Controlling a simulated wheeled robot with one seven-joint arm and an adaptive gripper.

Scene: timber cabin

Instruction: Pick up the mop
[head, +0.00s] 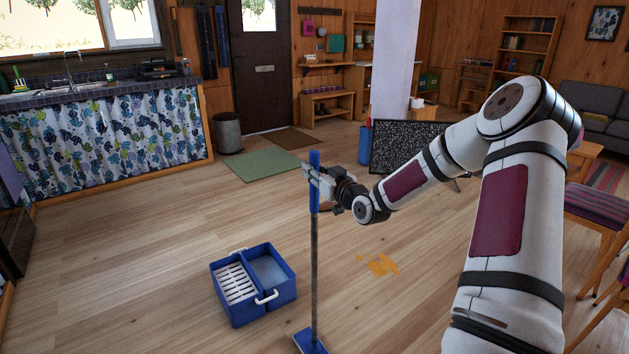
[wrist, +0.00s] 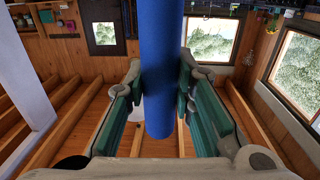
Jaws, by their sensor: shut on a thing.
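The mop (head: 315,255) stands nearly upright in the head view, with a blue grip at the top, a grey shaft and a flat blue head at the floor near the bottom edge. My gripper (head: 318,180) is shut on the blue grip near its upper end. In the wrist view the blue grip of the mop (wrist: 160,75) runs between the green-padded fingers of my gripper (wrist: 160,100). Part of the mop head is cut off by the bottom of the head view.
A blue two-part bucket (head: 245,310) with white handles stands on the floor just left of the mop. An orange spill (head: 379,265) lies to the right. A green mat (head: 262,164) and a curtained counter (head: 110,140) are behind. Chairs (head: 597,215) stand at the right. Floor at left is clear.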

